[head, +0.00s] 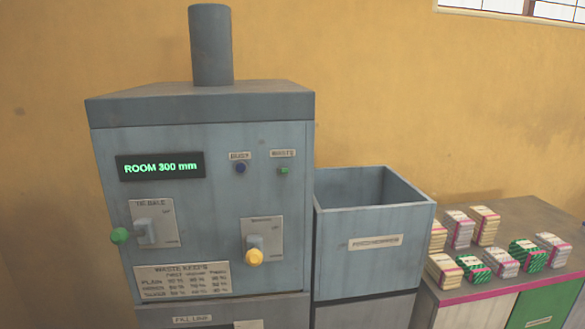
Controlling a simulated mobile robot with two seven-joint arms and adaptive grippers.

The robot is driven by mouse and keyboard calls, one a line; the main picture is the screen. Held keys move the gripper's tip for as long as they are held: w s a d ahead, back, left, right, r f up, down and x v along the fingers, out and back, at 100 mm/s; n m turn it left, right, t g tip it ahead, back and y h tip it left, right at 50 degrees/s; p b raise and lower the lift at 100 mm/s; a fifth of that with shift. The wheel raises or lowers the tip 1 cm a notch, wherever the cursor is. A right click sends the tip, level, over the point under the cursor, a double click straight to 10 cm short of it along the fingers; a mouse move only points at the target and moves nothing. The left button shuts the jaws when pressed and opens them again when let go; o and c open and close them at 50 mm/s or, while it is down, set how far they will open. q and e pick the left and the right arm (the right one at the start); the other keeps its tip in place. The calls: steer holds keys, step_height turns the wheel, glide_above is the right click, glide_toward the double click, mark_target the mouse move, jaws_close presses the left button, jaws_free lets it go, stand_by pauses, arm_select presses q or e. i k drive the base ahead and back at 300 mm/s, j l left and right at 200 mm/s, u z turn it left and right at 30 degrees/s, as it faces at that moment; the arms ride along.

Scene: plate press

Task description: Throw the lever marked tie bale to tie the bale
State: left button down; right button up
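The lever marked tie bale has a green knob (119,236) on a grey arm (146,231). It stands out from a pale label plate (168,209) at the left of the press front, its knob toward the lower left. The plate carries small position marks at its right edge, too small to read surely. The grey-blue press (205,205) has a dark display (161,166) reading "ROOM 300 mm" in green. Neither of my grippers shows in the head view, and nothing touches the lever.
A second lever with a yellow knob (253,257) sits to the right on its own plate. An open grey bin (375,246) and a table (540,215) with several strapped bundles (486,225) stand right.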

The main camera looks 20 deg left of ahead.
mark_target(119, 236)
steer(key=k+j+u, duration=0.1)
steer(key=u, duration=1.45)
steer(key=i+z, duration=0.15)
steer(key=z, duration=0.2)
